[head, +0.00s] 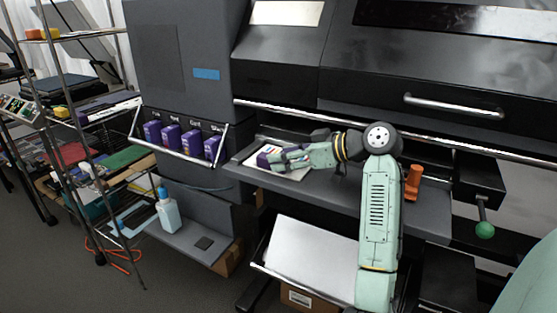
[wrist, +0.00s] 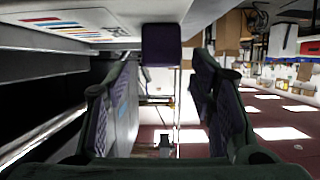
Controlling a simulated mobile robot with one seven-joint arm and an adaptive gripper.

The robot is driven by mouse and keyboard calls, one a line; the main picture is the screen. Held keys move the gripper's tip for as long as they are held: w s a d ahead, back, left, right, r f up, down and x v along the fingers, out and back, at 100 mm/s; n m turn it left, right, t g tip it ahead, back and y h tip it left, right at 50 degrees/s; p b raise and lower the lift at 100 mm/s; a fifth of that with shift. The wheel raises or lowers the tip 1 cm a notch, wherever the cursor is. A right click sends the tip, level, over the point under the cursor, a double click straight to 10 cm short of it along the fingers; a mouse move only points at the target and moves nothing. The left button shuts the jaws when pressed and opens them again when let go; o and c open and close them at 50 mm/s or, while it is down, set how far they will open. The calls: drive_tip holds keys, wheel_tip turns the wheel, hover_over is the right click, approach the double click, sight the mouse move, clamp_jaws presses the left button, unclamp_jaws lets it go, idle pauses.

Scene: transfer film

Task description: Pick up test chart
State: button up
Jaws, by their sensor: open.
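The test chart (head: 297,174) is a white sheet with coloured bars, lying flat on the printer's grey shelf in the head view. In the wrist view the chart (wrist: 75,22) shows at the top left with its striped print. My gripper (head: 280,158) is low over the chart, reaching in from the right and hiding part of it. In the wrist view my gripper (wrist: 162,72) has its two fingers spread apart. A dark purple block (wrist: 161,45) shows between and beyond the fingertips; I cannot tell whether it touches them.
The large dark printer (head: 430,60) rises behind the shelf. Several purple ink cartridges (head: 171,138) sit in its left front behind a metal rail. An orange-brown part (head: 413,182) stands on the shelf at right.

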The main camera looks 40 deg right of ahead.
drive_tip(key=p+x, duration=0.1)
drive_tip(key=x, duration=0.3)
drive_tip(key=shift+r+p, duration=0.1)
drive_tip(key=shift+p, duration=0.2)
drive_tip(key=shift+w+a+f, duration=0.2)
drive_tip(key=shift+w+f, duration=0.05)
drive_tip(key=shift+w, duration=0.1)
clamp_jaws()
